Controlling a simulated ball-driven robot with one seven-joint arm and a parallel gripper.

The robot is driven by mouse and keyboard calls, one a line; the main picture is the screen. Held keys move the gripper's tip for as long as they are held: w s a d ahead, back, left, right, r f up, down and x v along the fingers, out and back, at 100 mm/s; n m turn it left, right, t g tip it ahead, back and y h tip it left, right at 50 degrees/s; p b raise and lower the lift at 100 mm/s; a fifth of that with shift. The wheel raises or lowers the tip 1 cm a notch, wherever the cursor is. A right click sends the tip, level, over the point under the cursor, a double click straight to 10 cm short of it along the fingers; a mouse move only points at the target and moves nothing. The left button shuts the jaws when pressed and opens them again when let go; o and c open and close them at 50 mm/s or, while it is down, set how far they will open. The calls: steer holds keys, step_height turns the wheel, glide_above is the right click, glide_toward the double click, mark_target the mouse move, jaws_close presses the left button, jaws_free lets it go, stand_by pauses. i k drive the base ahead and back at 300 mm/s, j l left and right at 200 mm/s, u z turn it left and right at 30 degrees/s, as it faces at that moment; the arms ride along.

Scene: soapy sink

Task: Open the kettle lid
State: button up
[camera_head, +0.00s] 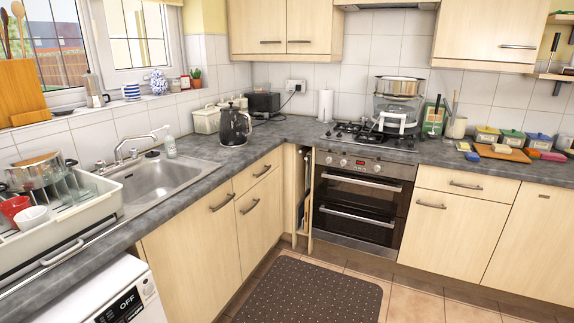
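A dark kettle (235,128) with a shiny, partly see-through body stands upright on the grey worktop, right of the sink and near the back corner. Its lid (234,107) sits on top and looks closed, though it is small at this distance. The kettle's handle appears to face right. Nothing touches the kettle from the front. My gripper is not in view.
The sink (160,183) and its tap (128,150) lie left of the kettle. White canisters (207,120) and a black toaster (263,102) stand behind it. A steamer (396,98) stands on the hob. The floor around the dark mat (312,293) is clear.

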mark_target(231, 108)
steer(key=i, duration=2.05)
steer(key=l+z, duration=0.05)
steer(key=l, duration=0.05)
